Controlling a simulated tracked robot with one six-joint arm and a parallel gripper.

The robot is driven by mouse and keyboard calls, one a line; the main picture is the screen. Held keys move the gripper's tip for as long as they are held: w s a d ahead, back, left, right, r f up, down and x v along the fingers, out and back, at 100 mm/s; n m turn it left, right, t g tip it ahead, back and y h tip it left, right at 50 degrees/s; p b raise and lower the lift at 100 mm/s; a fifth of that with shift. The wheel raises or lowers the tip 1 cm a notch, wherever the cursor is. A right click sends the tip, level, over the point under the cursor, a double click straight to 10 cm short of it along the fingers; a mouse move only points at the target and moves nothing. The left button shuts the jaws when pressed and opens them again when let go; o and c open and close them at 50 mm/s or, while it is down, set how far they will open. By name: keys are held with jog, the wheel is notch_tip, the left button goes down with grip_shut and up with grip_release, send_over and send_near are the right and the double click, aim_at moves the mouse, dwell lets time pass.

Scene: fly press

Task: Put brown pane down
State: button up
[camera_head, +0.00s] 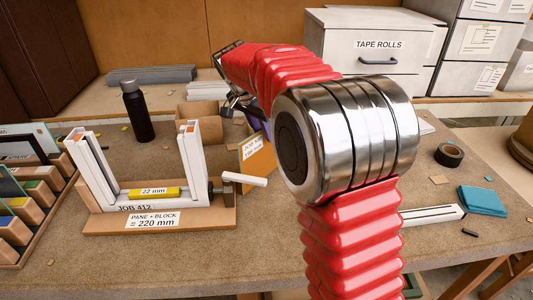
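My red ribbed arm rises from the bottom and bends left behind a large steel joint. My gripper (232,104) shows only as small dark and metal parts below the arm's far end, and its fingertips are not clear. An orange-brown panel (260,163) with a white label stands tilted just below it, partly hidden by the steel joint, with a purple piece behind. I cannot tell whether this is the brown pane or whether my gripper touches it. A white U-shaped frame (95,175) stands on a wooden base, with a yellow 22 mm block (153,193) in it.
A rack (47,226) with several panes and blocks is at the left. A black bottle (137,112) and a cardboard box (196,133) stand behind the frame. Black tape (448,155), a teal cloth (482,200) and a white bar (432,215) lie right. The bench front is mostly clear.

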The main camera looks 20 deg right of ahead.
aim_at(267, 152)
jog(key=shift+x, duration=2.2)
jog(key=shift+s, duration=0.15)
grip_shut()
jog(key=shift+r, duration=0.1)
